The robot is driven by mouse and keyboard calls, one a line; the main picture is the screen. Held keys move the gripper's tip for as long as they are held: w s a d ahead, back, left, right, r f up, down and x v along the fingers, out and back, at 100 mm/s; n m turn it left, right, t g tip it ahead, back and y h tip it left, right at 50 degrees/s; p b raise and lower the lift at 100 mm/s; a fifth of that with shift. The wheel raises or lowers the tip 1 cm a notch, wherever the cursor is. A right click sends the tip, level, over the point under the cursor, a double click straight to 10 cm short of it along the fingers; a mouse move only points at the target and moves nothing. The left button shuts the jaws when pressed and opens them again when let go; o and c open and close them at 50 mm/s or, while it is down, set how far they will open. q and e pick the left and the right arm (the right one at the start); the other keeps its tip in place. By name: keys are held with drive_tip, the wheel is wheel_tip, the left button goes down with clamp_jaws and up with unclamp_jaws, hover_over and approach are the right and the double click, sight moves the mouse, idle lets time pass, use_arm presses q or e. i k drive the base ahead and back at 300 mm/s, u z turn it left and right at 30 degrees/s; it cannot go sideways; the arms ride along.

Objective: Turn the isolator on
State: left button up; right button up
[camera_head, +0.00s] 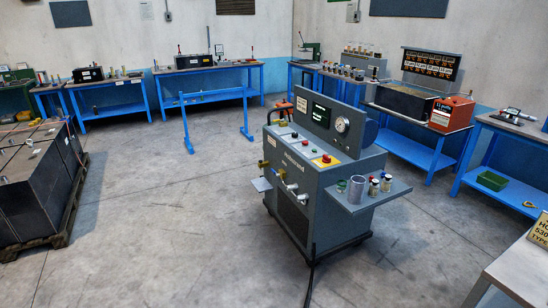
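No part is clearly labelled as the isolator. A grey wheeled machine (318,178) stands in the middle of the floor. Its sloping top has a red control on a yellow plate (326,160), other small buttons and an upright panel with a dark display and a round gauge (342,124). Its front face has brass and silver fittings (280,174). Small grey boxes are fixed to the wall at the back left (168,16) and back right (354,14). They are too small to read any switch position. Neither of my grippers is in view.
Blue workbenches (208,68) line the walls. A pallet (62,238) with dark blocks stands at the left. A blue floor frame (216,122) stands behind the machine. A grey table (520,272) is at the lower right. The front floor is mostly clear, except for a cable.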

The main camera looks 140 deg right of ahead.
sight(327, 159)
drive_tip(key=z, duration=5.35)
drive_tip(key=i, duration=0.3)
drive_tip(key=z, duration=0.7)
drive_tip(key=i, duration=1.45)
drive_tip(key=u, duration=1)
drive_tip(key=i, duration=0.8)
drive_tip(key=u, duration=0.9)
